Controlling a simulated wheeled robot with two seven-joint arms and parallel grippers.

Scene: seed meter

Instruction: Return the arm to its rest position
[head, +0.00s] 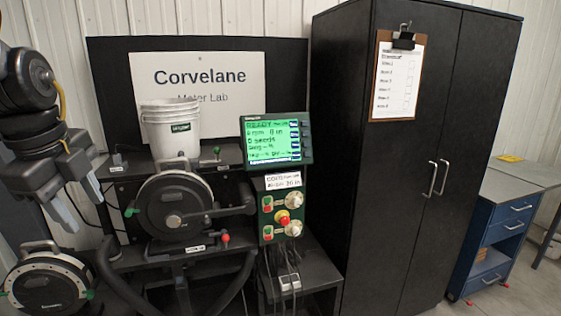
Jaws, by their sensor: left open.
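My left gripper (80,210) hangs at the left side of the head view with its fingers pointing down and apart. It is open, with nothing between its fingers. It is left of the round black seed meter (172,207) mounted on the stand, and apart from it. A second round black disc unit (48,284) with a handle sits at the lower left, below the gripper. My right gripper does not show.
A white bucket (171,131) stands above the seed meter. A lit green screen (276,140) and a button panel (283,215) are right of it. A tall black cabinet (420,150) with a clipboard (397,77) and a blue drawer unit (505,229) stand further right.

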